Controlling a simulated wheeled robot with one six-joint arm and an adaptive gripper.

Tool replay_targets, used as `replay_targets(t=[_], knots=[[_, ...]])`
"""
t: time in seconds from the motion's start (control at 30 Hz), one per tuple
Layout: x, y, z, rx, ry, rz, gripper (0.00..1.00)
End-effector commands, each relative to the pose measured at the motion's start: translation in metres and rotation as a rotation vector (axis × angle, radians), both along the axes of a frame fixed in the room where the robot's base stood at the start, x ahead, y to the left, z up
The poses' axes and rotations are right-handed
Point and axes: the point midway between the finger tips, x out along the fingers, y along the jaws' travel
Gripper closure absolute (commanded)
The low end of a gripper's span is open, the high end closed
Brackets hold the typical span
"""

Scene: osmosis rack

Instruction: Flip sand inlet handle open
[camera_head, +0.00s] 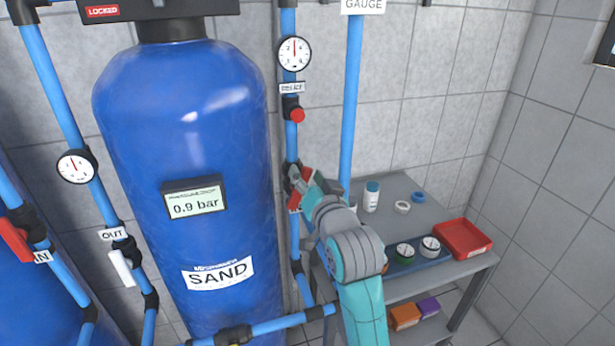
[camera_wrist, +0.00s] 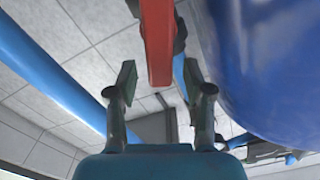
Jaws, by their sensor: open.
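The red handle (camera_head: 294,203) sits on a dark valve on the vertical blue pipe just right of the blue SAND tank (camera_head: 190,130). I take it as the sand inlet handle; no label on it is readable. My gripper (camera_head: 300,187) is at this handle and hides part of it in the head view. In the wrist view the red handle (camera_wrist: 157,45) comes down from the top edge, between the lines of my two fingers. My gripper (camera_wrist: 158,82) is open there, with a gap on both sides of the handle.
The blue tank fills the right of the wrist view close to my gripper. A red knob (camera_head: 298,115) and a gauge (camera_head: 294,53) are above on the same pipe. A grey table (camera_head: 395,186) with a red tray (camera_head: 463,238) stands right, beside my arm.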

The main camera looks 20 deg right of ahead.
Motion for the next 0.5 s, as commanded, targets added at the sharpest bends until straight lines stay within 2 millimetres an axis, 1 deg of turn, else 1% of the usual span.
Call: replay_targets(t=[0.1,0.33,0.37,0.4,0.47,0.5], knots=[[0.0035,0.0,-0.0004,0.0,0.001,0.0,0.49],[0.0036,0.0,-0.0004,0.0,0.001,0.0,0.49],[0.0036,0.0,-0.0004,0.0,0.001,0.0,0.56],[0.0036,0.0,-0.0004,0.0,0.001,0.0,0.66],[0.0036,0.0,-0.0004,0.0,0.001,0.0,0.81],[0.0035,0.0,-0.0004,0.0,0.001,0.0,0.91]])
